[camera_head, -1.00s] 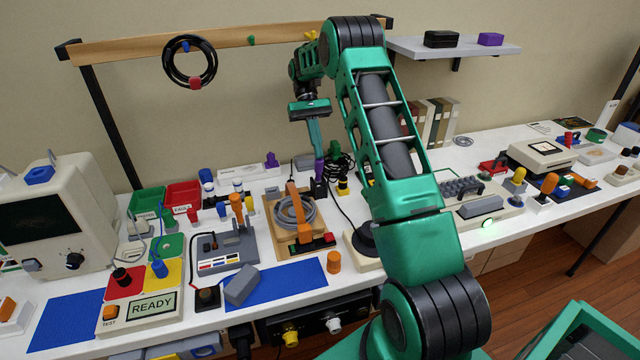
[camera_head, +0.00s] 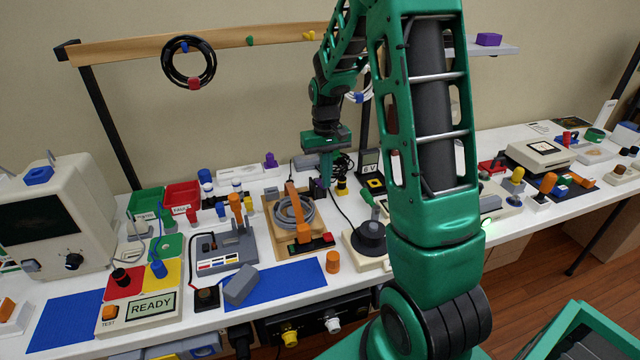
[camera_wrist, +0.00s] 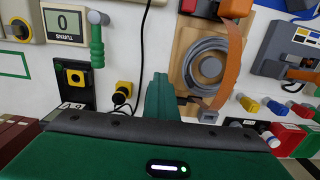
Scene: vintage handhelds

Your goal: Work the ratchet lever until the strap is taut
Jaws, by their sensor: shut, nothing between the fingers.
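A wooden board (camera_head: 281,246) stands on the bench with a grey coil (camera_head: 290,209) on it. A loose orange strap (camera_head: 291,199) bows up over the coil; it also shows in the wrist view (camera_wrist: 234,62). My gripper (camera_head: 325,184) is shut and empty, pointing down behind and right of the board. Its fingers (camera_wrist: 161,88) appear beside the coil in the wrist view, apart from the strap.
A crank unit with a dark dome (camera_head: 370,238) and green handle stands right of the board. A grey joystick unit (camera_head: 232,247) stands left. A loose orange cylinder (camera_head: 333,262) stands in front.

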